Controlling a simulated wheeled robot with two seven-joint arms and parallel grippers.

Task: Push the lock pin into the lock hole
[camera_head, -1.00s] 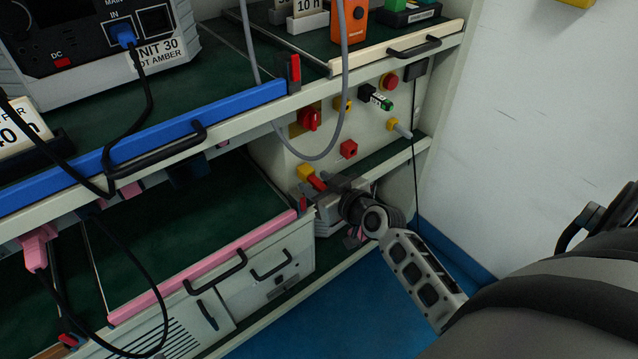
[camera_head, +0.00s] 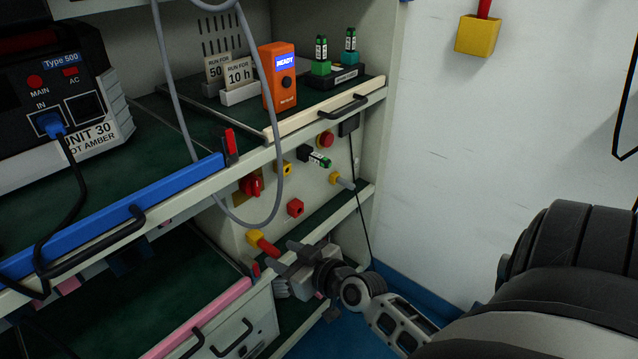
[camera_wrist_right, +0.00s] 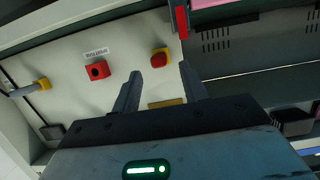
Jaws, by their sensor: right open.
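A red pin (camera_head: 268,247) stands out from a yellow holder (camera_head: 255,237) low on the pale side panel. I take it for the lock pin; the hole itself is hidden. My right gripper (camera_head: 286,257) is open just in front of the pin's outer end. In the right wrist view, the red pin end (camera_wrist_right: 159,60) shows near the gap between the open fingertips (camera_wrist_right: 161,72), slightly beyond them. Whether the fingers touch it cannot be told. My left gripper is out of view.
A red block with a dark hole (camera_head: 295,208), a red rotary knob (camera_head: 251,185) and a yellow-based grey rod (camera_head: 341,180) sit on the same panel. A grey cable loop (camera_head: 279,170) hangs in front. A pink-edged shelf (camera_head: 205,315) lies to the left.

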